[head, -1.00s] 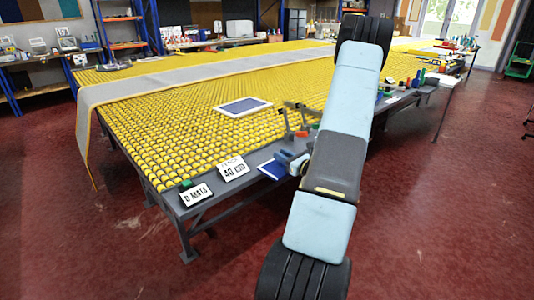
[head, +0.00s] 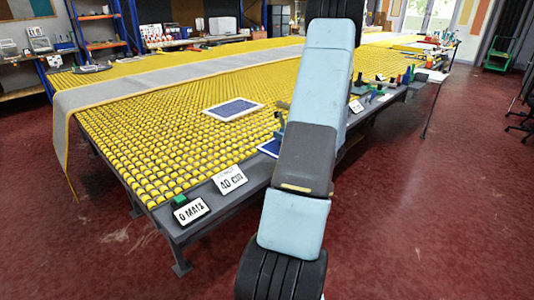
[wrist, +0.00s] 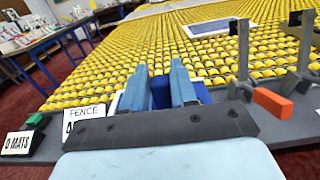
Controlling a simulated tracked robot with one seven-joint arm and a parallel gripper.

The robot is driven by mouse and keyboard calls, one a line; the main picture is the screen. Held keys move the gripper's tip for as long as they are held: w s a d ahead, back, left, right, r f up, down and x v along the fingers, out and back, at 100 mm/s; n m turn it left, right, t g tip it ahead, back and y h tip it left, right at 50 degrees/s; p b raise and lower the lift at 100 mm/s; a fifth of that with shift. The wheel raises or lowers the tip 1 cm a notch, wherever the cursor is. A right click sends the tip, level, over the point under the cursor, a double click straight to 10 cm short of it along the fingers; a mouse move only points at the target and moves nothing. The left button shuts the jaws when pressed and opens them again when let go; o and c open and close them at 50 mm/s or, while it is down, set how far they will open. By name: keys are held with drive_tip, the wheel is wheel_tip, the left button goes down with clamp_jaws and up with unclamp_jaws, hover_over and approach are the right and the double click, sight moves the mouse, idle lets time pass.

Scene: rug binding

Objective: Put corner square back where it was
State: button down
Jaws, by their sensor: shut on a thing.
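My gripper (wrist: 161,100) is shut on a dark blue piece (wrist: 160,92), which I take to be the corner square; its shape is mostly hidden by the fingers. It is over the near edge of the roller table. A blue mat with a pale edge (head: 268,147) lies on that edge and shows beyond the fingers in the wrist view (wrist: 203,92). I cannot tell whether the held piece touches it. In the head view my arm hides the gripper and the held piece.
Signs "0 MATS" (head: 192,211) and "FENCE 40" (head: 229,180) stand at left. A white-framed blue panel (head: 233,109) lies on the yellow rollers (head: 150,140). Small tools line the right edge.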

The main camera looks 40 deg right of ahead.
drive_tip(key=w+f, duration=0.3)
drive_tip(key=w+a+f, duration=0.1)
drive_tip(key=w+f, duration=0.2)
drive_tip(key=shift+w+a+f, duration=0.15)
drive_tip(key=shift+w+f, duration=0.05)
drive_tip(key=shift+w, duration=0.1)
drive_tip(key=shift+w+f, duration=0.2)
drive_tip(key=shift+f, duration=1.6)
drive_tip(key=c, duration=0.9)
unclamp_jaws()
